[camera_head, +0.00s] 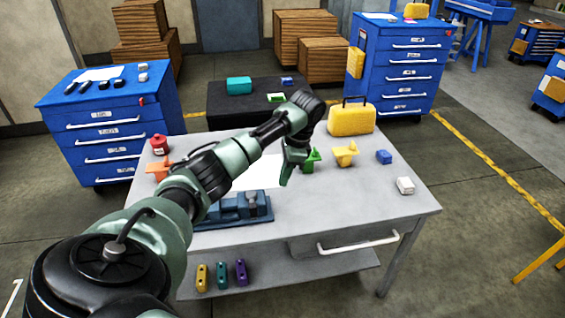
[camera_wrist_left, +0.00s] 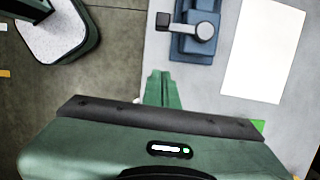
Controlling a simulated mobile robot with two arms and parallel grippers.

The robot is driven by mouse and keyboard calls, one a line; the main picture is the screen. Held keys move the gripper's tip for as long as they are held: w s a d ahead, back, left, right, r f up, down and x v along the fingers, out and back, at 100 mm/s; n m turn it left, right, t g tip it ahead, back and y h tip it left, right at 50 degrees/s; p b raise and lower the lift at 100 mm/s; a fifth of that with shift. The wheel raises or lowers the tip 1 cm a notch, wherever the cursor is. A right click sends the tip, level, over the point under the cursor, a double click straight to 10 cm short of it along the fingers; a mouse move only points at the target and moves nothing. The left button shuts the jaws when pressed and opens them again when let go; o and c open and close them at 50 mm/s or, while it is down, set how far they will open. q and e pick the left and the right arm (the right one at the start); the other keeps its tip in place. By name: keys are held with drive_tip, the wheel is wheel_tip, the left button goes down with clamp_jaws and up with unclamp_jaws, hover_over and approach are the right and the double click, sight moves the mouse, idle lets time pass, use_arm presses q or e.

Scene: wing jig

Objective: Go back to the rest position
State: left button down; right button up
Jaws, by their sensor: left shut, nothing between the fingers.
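My left arm reaches in from the lower left over the grey table (camera_head: 330,235) in the head view. My left gripper (camera_head: 284,183) points down above the table, in front of a green bracket-like part (camera_head: 311,159). In the left wrist view its fingers (camera_wrist_left: 158,76) are together, with nothing between them. A blue jig (camera_head: 232,210) lies on the table below the arm, and it also shows at the top of the left wrist view (camera_wrist_left: 190,45). A white sheet (camera_wrist_left: 266,48) lies beside it. My right gripper is not in view.
An orange part (camera_head: 160,168), a red container (camera_head: 159,144), a yellow case (camera_head: 350,118), a yellow part (camera_head: 345,154), a blue block (camera_head: 384,157) and a white block (camera_head: 405,186) stand on the table. Blue drawer cabinets (camera_head: 110,125) stand behind. The table's front right is clear.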

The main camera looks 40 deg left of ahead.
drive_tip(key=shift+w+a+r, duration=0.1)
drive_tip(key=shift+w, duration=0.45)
